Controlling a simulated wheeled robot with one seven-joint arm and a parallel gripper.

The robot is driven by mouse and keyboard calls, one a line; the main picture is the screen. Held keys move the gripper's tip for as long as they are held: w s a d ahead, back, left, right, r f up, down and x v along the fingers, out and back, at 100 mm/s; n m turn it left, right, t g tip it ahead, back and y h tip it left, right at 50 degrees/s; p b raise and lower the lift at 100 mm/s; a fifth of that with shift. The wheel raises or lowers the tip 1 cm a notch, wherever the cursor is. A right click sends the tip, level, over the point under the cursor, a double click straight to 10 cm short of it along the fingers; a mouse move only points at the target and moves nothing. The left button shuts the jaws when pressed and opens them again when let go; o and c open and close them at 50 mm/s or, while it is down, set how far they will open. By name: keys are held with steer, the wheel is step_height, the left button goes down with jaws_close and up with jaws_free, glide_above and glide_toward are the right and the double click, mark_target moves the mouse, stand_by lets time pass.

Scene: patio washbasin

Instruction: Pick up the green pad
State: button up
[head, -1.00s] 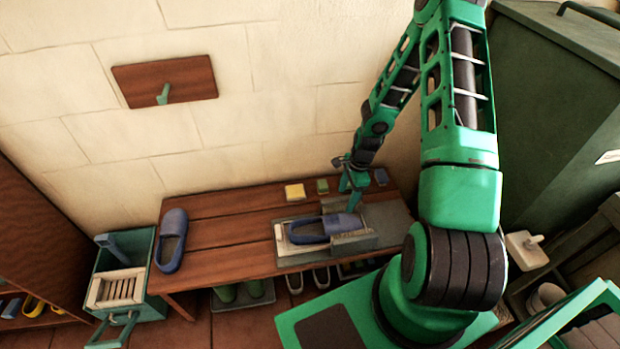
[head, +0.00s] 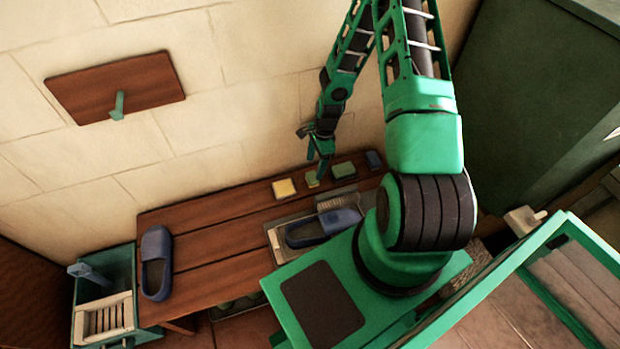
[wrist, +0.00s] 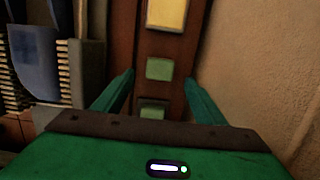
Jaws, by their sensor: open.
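Two green pads lie in a row at the back of the wooden bench, between a yellow pad and a dark blue pad. The smaller green pad (head: 312,178) is next to the yellow one; the larger green pad (head: 343,170) is to its right. My gripper (head: 322,178) is open and empty, pointing down by the row. In the wrist view one green pad (wrist: 159,69) shows between the spread fingers, and a second green pad (wrist: 153,109) is partly hidden by the gripper body. I cannot tell the height of the fingertips above the pads.
The yellow pad (head: 284,188) and blue pad (head: 374,160) flank the green ones. The wall rises close behind. A blue shoe lies in a tray (head: 272,240) in front; another blue shoe (head: 156,262) is at the bench's left end. The bench (head: 210,235) between is clear.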

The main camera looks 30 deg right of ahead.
mark_target(312, 176)
steer(key=shift+w+a+f, duration=0.1)
steer(key=shift+a+f, duration=0.05)
steer(key=shift+f, duration=1.15)
steer(key=shift+s+a+f, duration=0.1)
steer(key=shift+a+f, duration=0.1)
steer(key=shift+f, duration=1.05)
steer(key=shift+w+a+f, duration=0.1)
steer(key=shift+a+f, duration=0.05)
steer(key=shift+f, duration=1.15)
steer(key=shift+c, duration=0.6)
steer(key=c, duration=1.1)
steer(key=shift+r, duration=0.1)
steer(key=shift+r, duration=0.4)
step_height(312, 176, up, 3)
steer(key=shift+w+r, duration=0.1)
steer(key=shift+r, duration=0.1)
steer(key=s+a+r, duration=0.5)
steer(key=a+r, duration=0.1)
steer(key=a, duration=0.4)
steer(key=shift+a+r, duration=0.35)
